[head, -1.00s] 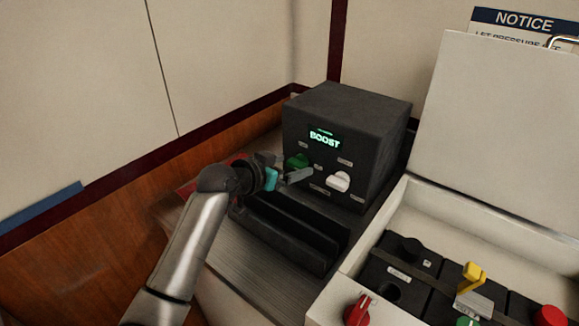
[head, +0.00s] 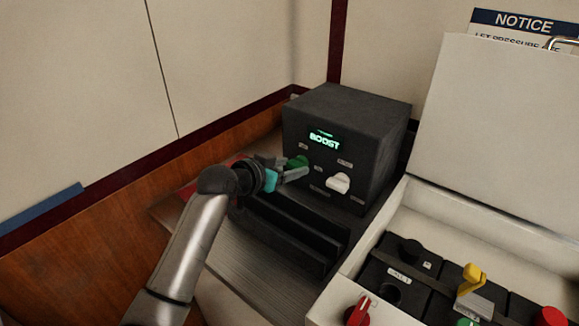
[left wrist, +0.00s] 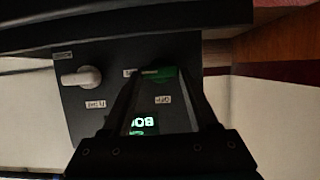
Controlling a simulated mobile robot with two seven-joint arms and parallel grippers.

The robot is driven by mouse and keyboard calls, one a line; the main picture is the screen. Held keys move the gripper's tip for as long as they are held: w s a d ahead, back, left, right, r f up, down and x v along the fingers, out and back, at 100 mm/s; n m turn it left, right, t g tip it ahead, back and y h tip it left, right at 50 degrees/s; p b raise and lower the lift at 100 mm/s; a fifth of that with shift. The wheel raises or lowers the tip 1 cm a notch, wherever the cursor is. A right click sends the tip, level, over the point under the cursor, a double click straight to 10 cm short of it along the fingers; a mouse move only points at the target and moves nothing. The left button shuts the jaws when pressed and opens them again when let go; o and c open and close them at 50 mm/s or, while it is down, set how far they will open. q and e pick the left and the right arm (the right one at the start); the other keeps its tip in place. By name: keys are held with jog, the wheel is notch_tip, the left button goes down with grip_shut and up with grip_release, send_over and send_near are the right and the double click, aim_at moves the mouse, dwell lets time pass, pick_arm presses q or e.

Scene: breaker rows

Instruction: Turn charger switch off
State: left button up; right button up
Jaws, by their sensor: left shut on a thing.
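The charger (head: 372,128) is a dark box with a lit green BOOST display (head: 324,142). Its front carries a green knob (head: 297,160) at left and a white knob (head: 339,182) at lower right. My left gripper (head: 302,170) reaches in from the left and is shut on the green knob, partly hiding it. In the left wrist view, the charger face shows upside down, with the green knob (left wrist: 163,73) between my fingertips and the white knob (left wrist: 82,77) to the left, untouched. My right gripper is not in view.
A dark ribbed tray (head: 285,235) lies in front of the charger. At right stands an open white box (head: 425,195) with a red switch (head: 359,309), a yellow handle (head: 472,275) and a red button (head: 551,316). A wooden wall panel (head: 85,240) is close on the left.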

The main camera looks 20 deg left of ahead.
pick_arm(q)
jog(key=shift+a+n+h+p, duration=0.15)
jog(key=shift+n+h+p, duration=0.15)
jog(key=shift+n+p, duration=0.25)
jog(key=shift+w+a+n+g+h, duration=0.1)
jog(key=shift+n+g+h, duration=0.2)
jog(key=shift+n+h, duration=0.15)
jog(key=shift+f+n+h, duration=0.1)
jog(key=shift+n+h, duration=0.15)
jog(key=shift+n, duration=0.25)
jog(key=shift+a+f+n+h+b, duration=0.15)
jog(key=shift+n+h+b, duration=0.15)
jog(key=shift+n+h, duration=0.4)
jog(key=o, duration=1.4)
